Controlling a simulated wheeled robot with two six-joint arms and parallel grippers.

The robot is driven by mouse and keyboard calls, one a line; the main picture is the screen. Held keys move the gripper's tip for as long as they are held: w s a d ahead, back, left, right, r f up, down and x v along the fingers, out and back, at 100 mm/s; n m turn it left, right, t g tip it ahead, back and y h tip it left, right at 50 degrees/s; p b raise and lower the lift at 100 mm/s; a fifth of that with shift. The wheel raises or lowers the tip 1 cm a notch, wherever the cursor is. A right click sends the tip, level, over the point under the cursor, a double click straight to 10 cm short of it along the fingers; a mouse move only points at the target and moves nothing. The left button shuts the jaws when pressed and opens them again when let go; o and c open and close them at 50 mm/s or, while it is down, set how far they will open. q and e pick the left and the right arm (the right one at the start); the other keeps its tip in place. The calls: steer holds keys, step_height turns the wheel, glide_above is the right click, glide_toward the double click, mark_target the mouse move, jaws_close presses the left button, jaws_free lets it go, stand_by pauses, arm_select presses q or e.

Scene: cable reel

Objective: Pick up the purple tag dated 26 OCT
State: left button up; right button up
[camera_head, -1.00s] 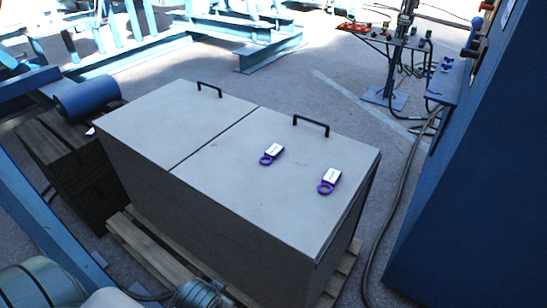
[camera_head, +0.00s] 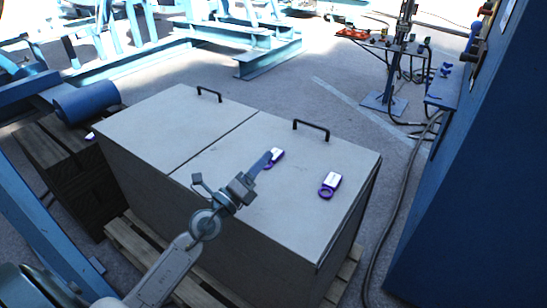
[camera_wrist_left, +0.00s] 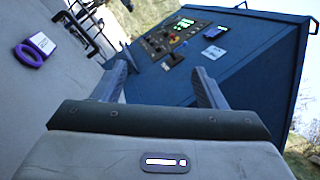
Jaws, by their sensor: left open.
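A small purple and white piece (camera_head: 90,135), perhaps another tag, shows at the dark wooden stack on the left. The dates are too small to read. My left gripper (camera_head: 264,160) is over the cabinet, open and empty between its fingers in the wrist view (camera_wrist_left: 161,68). One purple tag (camera_wrist_left: 37,48) lies left of the fingers there.
Two black handles (camera_head: 311,125) stand up from the cabinet top. A tall blue cabinet (camera_head: 480,170) with a control panel (camera_wrist_left: 180,38) stands at the right, a cable (camera_head: 405,190) on the floor before it. A blue cylinder (camera_head: 87,101) lies on the dark wooden stack (camera_head: 60,180).

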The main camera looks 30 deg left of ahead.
arm_select(q)
steer(key=w+a+f+m+g+y, duration=0.1)
steer(key=w+a+f+m+g, duration=0.1)
steer(key=f+m, duration=0.1)
steer(key=w+a+f+m+g+y, duration=0.1)
steer(key=w+a+f+m+g, duration=0.1)
steer(key=a+f+m+g, duration=0.1)
steer(key=w+a+f+m+g+y, duration=0.1)
steer(key=w+a+f+m+g, duration=0.1)
steer(key=w+f+m, duration=0.1)
steer(key=shift+a+g+y, duration=0.3)
glide_toward(277, 153)
steer(key=shift+w+a+f, duration=0.2)
steer(key=shift+f, duration=0.2)
steer(key=shift+w+a+f, duration=0.15)
steer(key=shift+w+f, duration=0.1)
steer(key=shift+f, duration=0.15)
steer(key=x, duration=0.3)
steer(key=shift+w+d+f, duration=0.1)
steer(key=shift+w+d, duration=0.1)
steer(key=shift+w, duration=0.05)
steer(key=shift+w+f, duration=0.15)
steer(key=shift+w, duration=0.15)
arm_select(e)
steer(key=x, duration=0.4)
steer(key=shift+s, duration=0.4)
arm_select(q)
steer(key=c, duration=1.1)
